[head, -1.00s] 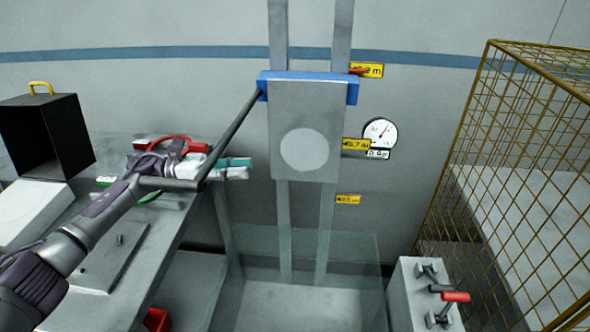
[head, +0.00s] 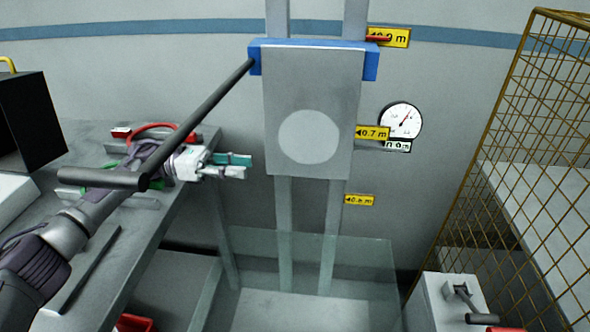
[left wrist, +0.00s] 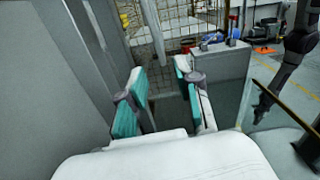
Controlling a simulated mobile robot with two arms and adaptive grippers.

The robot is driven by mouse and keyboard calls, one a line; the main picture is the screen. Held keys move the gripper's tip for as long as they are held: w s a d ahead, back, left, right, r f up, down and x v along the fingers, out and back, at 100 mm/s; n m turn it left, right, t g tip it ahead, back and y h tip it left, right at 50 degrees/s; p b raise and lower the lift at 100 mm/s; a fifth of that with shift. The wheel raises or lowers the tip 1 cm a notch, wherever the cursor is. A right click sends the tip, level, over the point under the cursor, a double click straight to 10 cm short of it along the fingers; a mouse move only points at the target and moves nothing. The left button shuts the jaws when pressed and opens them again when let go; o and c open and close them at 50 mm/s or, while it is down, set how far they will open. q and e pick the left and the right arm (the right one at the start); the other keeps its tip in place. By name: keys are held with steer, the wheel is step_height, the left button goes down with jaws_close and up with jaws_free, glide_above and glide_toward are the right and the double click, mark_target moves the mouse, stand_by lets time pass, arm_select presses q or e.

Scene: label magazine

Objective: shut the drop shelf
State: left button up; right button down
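What I take to be the drop shelf is a grey plate (head: 334,85) with a pale disc, below a blue bracket (head: 313,45) on two vertical rails. I cannot tell whether it lies flat or hangs down. A dark rod (head: 205,112) runs from the bracket's left end down to a crossbar (head: 104,178), which overlaps my left arm in the head view. My left gripper (head: 249,166), with teal pads, is left of the plate's lower edge and apart from it in the picture. In the left wrist view its fingers (left wrist: 160,76) are spread with nothing between them. My right gripper does not show.
A grey bench (head: 150,235) with a black box (head: 30,122) is at left. A clear screen (head: 310,260) stands below the plate. A gauge (head: 401,120) and yellow height labels (head: 373,133) are on the wall. A wire cage (head: 515,170) and a lever box (head: 445,303) are at right.

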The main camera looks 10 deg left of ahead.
mark_target(295, 175)
arm_select(q)
steer(key=d+p, duration=0.1)
steer(key=d, duration=0.4)
steer(key=d+p, duration=0.2)
steer(key=d, duration=0.4)
steer(key=shift+s+d+r, duration=0.15)
steer(key=shift+d+p, duration=0.35)
steer(key=shift+d, duration=0.15)
jaws_close()
